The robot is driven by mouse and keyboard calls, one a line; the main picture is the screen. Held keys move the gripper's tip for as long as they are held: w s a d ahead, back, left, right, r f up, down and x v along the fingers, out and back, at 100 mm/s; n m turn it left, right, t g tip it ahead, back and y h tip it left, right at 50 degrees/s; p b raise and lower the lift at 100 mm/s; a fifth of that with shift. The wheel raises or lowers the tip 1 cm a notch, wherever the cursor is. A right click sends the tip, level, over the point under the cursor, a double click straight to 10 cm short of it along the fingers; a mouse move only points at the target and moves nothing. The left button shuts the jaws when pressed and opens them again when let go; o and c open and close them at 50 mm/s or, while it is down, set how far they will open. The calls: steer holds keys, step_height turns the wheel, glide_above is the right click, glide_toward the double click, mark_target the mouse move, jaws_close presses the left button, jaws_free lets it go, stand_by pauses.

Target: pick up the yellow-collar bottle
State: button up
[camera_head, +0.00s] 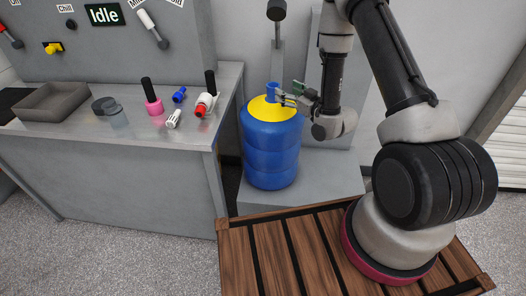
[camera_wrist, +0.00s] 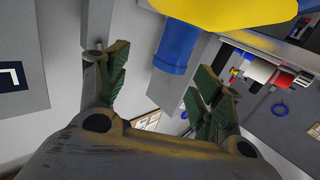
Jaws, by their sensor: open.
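The yellow-collar bottle (camera_head: 270,150) is a large blue ribbed jug with a yellow shoulder and a blue neck. It stands upright on a grey block right of the counter. My gripper (camera_head: 287,97) is beside the neck, on its right in the head view, with its fingers pointing left towards it. In the wrist view the blue neck (camera_wrist: 176,48) and yellow collar (camera_wrist: 235,12) show beyond the fingers, with the neck between their lines. The green-padded fingers are apart and nothing is held. I cannot tell whether a finger touches the neck.
A grey counter (camera_head: 60,150) on the left holds a grey tray (camera_head: 52,102), a dark round container (camera_head: 106,106), a pink bottle (camera_head: 152,100), a red-and-white bottle (camera_head: 205,102) and small blue and white pieces. A slatted wooden platform (camera_head: 270,260) lies in front.

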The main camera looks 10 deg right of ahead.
mark_target(273, 87)
steer(key=shift+s+a+f, duration=0.35)
steer(key=shift+s, duration=0.1)
steer(key=shift+a+y, duration=0.25)
steer(key=shift+y, duration=0.05)
steer(key=x, duration=0.7)
steer(key=shift+w, duration=0.2)
steer(key=shift+r, duration=0.1)
jaws_close()
